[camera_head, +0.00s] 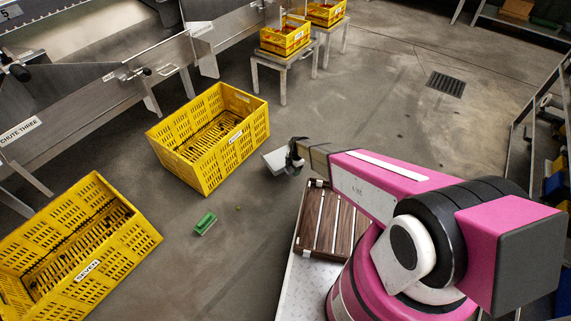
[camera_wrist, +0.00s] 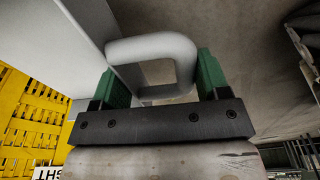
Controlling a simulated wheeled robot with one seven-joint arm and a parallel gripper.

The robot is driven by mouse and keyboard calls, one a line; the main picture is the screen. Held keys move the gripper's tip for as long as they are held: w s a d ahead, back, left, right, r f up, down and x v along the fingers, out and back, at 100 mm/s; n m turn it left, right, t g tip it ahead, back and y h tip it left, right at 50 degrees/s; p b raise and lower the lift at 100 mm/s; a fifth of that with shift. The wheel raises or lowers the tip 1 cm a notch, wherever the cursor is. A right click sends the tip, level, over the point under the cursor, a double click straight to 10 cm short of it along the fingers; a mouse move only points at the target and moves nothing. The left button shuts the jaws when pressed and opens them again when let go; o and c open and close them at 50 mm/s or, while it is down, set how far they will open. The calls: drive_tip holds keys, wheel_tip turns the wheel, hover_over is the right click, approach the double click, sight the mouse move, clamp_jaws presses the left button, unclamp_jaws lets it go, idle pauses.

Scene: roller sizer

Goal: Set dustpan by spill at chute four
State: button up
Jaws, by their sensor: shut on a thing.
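The dustpan (camera_head: 274,162) is light grey and hangs at the end of my outstretched arm, just right of the middle yellow crate. In the wrist view its flat grey body (camera_wrist: 70,35) fills the upper left and its looped handle (camera_wrist: 155,47) lies between the green fingertips. My gripper (camera_head: 294,156) is shut on this handle; the fingers also show in the wrist view (camera_wrist: 153,82). A sign reading CHUTE THREE (camera_head: 20,130) is on the machine at the left. I cannot make out a chute four sign or a clear spill.
Yellow crates stand on the floor, one in the middle (camera_head: 258,136) and one at lower left (camera_head: 140,240). A small green object (camera_head: 205,223) lies between them. Small crates sit on metal stands (camera_head: 283,66) behind. Open floor with a drain (camera_head: 446,84) lies at right.

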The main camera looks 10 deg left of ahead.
drive_tip(key=w+a+f, duration=0.1)
drive_tip(key=w+f, duration=0.1)
drive_tip(key=w, duration=0.1)
drive_tip(key=w+a+f, duration=0.2)
drive_tip(key=w, duration=0.1)
drive_tip(key=w+a+f, duration=0.1)
drive_tip(key=w+f, duration=0.1)
drive_tip(key=w, duration=0.1)
drive_tip(key=shift+w+a, duration=0.15)
drive_tip(key=shift+f, duration=1.95)
drive_tip(key=shift+f, duration=0.2)
drive_tip(key=o, duration=1.1)
drive_tip(key=shift+r, duration=0.1)
